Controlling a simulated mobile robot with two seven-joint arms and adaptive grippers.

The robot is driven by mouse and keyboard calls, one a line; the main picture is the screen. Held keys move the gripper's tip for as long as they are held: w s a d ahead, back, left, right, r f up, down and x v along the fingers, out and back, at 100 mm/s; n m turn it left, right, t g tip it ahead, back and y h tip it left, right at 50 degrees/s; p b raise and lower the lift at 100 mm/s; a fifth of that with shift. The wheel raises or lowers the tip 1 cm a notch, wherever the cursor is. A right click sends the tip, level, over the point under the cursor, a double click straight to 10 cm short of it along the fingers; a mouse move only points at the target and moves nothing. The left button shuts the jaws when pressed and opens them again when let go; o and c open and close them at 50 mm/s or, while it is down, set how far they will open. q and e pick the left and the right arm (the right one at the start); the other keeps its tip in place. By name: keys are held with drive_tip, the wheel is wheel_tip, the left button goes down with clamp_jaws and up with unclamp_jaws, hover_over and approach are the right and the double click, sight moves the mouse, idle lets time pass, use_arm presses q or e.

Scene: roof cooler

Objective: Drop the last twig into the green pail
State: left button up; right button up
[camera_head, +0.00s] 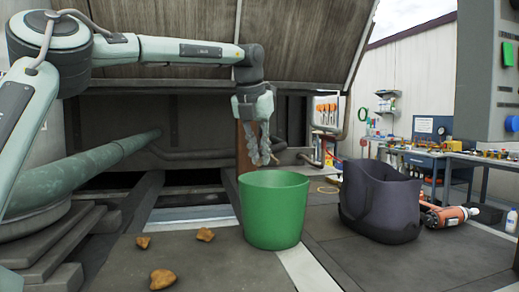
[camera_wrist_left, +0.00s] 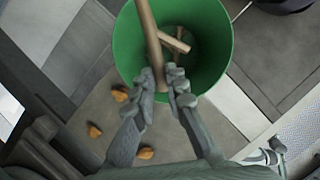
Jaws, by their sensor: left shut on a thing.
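My left gripper (camera_head: 262,160) hangs pointing down above the green pail (camera_head: 273,210). In the left wrist view, the gripper (camera_wrist_left: 165,90) is shut on a brown twig (camera_wrist_left: 149,32), whose long end reaches across the pail's opening. The green pail (camera_wrist_left: 212,72) shows there from above, with at least one other twig (camera_wrist_left: 175,41) lying inside. The held twig partly covers what lies in the pail. The pail stands upright on the dark floor panels. My right gripper is in neither view.
Several brown lumps lie on the floor left of the pail, one at the front (camera_head: 162,279). A dark open bag (camera_head: 380,203) stands close right of the pail. An orange cylinder (camera_head: 447,216) lies beyond it. A raised hatch lid (camera_head: 310,40) slopes behind my left arm.

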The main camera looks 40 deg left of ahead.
use_arm(q)
drive_tip(key=shift+f, duration=2.15)
drive_tip(key=o, duration=0.8)
drive_tip(key=shift+o, duration=0.2)
drive_tip(key=v, duration=1.2)
drive_tip(key=shift+s, duration=0.1)
